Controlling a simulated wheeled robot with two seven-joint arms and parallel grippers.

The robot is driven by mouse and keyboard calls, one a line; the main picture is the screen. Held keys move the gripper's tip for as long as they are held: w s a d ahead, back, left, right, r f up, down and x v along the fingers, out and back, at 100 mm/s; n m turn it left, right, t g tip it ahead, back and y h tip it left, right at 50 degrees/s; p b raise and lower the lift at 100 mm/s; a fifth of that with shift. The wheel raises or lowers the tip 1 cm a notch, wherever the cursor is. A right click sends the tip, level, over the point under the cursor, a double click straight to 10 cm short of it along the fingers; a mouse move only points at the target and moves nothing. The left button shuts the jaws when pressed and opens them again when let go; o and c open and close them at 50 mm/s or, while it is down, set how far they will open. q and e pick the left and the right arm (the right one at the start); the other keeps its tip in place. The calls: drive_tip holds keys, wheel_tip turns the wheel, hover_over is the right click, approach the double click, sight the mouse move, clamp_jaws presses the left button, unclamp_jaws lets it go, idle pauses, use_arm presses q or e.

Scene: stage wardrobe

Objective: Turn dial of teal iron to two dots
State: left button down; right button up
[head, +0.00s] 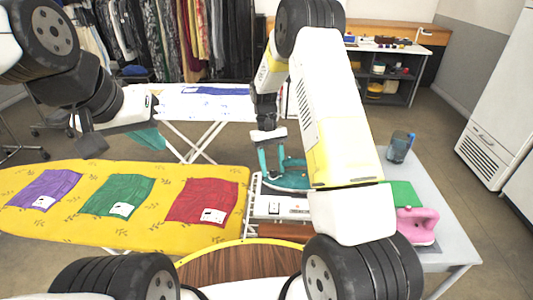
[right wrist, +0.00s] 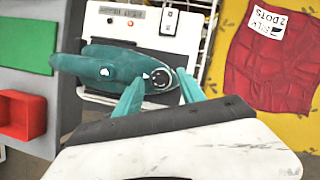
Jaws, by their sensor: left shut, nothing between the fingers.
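The teal iron (head: 290,182) lies on a white stand at the right end of the yellow ironing board; part of it is hidden behind my right arm in the head view. In the right wrist view the teal iron (right wrist: 105,68) shows its round dark dial (right wrist: 160,78) with white marks, too small to read. My right gripper (head: 272,162) is over the iron. In the right wrist view my right gripper (right wrist: 160,90) has its teal fingers apart, one on each side of the dial; contact cannot be told. My left gripper (head: 150,138) is shut and empty above the board's far edge.
Purple (head: 45,188), green (head: 117,195) and red (head: 202,202) cloths lie on the yellow board (head: 150,240). The red cloth's tag (right wrist: 265,22) reads silk, 2 dots.

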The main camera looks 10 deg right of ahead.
drive_tip(key=shift+r, duration=0.1)
drive_tip(key=v, duration=0.7)
drive_tip(key=shift+r, duration=0.25)
drive_tip(key=shift+w, duration=0.15)
